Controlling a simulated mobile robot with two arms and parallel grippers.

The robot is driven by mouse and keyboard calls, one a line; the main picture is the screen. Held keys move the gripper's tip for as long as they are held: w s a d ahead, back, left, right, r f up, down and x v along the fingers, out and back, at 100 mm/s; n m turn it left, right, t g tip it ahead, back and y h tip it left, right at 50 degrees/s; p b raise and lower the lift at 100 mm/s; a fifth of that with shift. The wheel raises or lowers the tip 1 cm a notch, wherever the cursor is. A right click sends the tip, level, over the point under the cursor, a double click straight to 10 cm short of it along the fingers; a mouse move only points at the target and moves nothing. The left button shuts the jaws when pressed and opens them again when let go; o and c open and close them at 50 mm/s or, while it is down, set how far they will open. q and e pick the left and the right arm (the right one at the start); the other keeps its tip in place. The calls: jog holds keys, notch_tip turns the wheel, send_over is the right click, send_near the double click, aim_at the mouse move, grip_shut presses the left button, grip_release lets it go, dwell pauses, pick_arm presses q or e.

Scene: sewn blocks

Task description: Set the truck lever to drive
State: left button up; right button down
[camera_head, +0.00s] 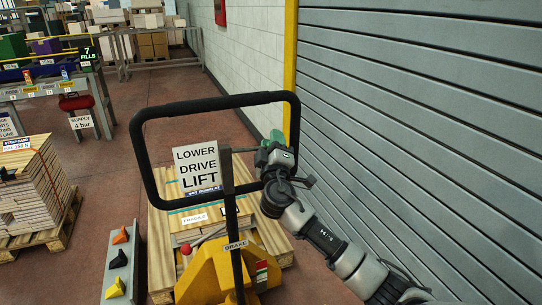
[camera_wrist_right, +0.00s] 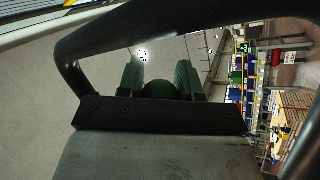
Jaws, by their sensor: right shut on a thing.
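The yellow pallet truck (camera_head: 207,277) has a black loop handle (camera_head: 215,104) on a dark upright post (camera_head: 231,215). A sign (camera_head: 198,167) on it lists LOWER, DRIVE and LIFT from top to bottom. My right gripper (camera_head: 273,146) is inside the handle's right side, about level with the top of the sign. In the right wrist view its green fingers are shut on a dark rounded lever knob (camera_wrist_right: 160,90). In the head view the gripper hides the knob, so I cannot tell the lever's exact setting. My left gripper is not in view.
A grey shutter wall (camera_head: 430,110) stands close on the right. A loaded pallet (camera_head: 160,245) lies beyond the truck; another stack (camera_head: 35,190) is at left. A rack with coloured pieces (camera_head: 120,265) stands at lower left. Bare floor (camera_head: 150,85) lies behind.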

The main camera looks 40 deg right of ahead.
jog(key=shift+r+n+t+y, duration=0.4)
jog(key=shift+r+n+t, duration=0.15)
jog(key=shift+n, duration=0.35)
jog(key=c, duration=0.7)
grip_release()
jog(key=shift+c, duration=0.2)
jog(key=b+v, duration=0.2)
jog(key=v, duration=0.8)
jog(key=shift+s+a+b, duration=0.2)
jog(key=shift+s+b, duration=0.15)
jog(key=shift+b, duration=0.05)
